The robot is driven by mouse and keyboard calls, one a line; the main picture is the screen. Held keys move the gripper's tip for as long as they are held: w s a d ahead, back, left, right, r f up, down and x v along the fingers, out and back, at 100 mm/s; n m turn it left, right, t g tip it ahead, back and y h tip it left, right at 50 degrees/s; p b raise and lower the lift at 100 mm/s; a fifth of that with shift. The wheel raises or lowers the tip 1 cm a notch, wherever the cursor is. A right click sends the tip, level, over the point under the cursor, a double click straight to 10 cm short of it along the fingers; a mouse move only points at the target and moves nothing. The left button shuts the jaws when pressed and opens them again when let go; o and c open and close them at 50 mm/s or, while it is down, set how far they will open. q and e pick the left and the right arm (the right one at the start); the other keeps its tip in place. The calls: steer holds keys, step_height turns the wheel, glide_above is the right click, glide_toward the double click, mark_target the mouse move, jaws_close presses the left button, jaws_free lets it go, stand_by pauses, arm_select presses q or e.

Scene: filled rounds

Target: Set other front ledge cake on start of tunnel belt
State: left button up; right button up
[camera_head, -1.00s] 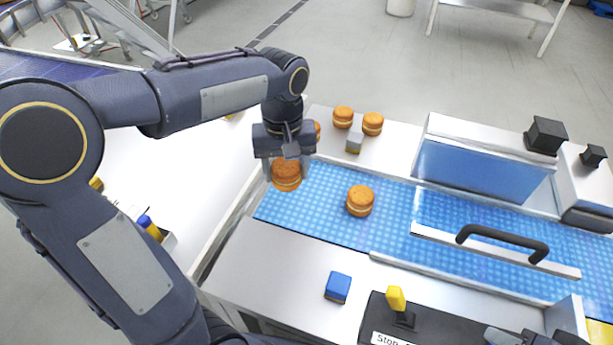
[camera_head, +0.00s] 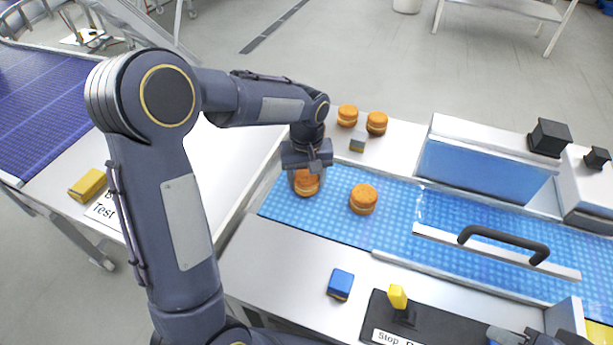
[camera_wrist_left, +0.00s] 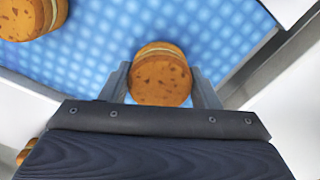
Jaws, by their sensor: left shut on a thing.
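My left gripper (camera_head: 307,172) is shut on an orange-brown round cake (camera_head: 307,184) with a pale filling line. It holds the cake upright over the left end of the blue tunnel belt (camera_head: 283,208). In the left wrist view the cake (camera_wrist_left: 161,78) sits between the two fingers, with blue belt behind it. I cannot tell whether its underside touches the belt. Another cake (camera_head: 363,199) stands on the belt just to the right, apart from the held one. Only a dark piece, possibly my right gripper (camera_head: 525,337), shows at the bottom right edge; its jaws are not clear.
Two cakes (camera_head: 347,115) (camera_head: 377,123) and a small grey-yellow block (camera_head: 357,142) stand on the far ledge. A blue block (camera_head: 340,284) and a yellow switch (camera_head: 397,297) are on the near side. The tunnel cover (camera_head: 483,165) and a black handle (camera_head: 505,242) are at right.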

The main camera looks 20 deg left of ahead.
arm_select(q)
steer(key=shift+f, duration=0.1)
steer(key=shift+f, duration=0.15)
steer(key=o, duration=0.7)
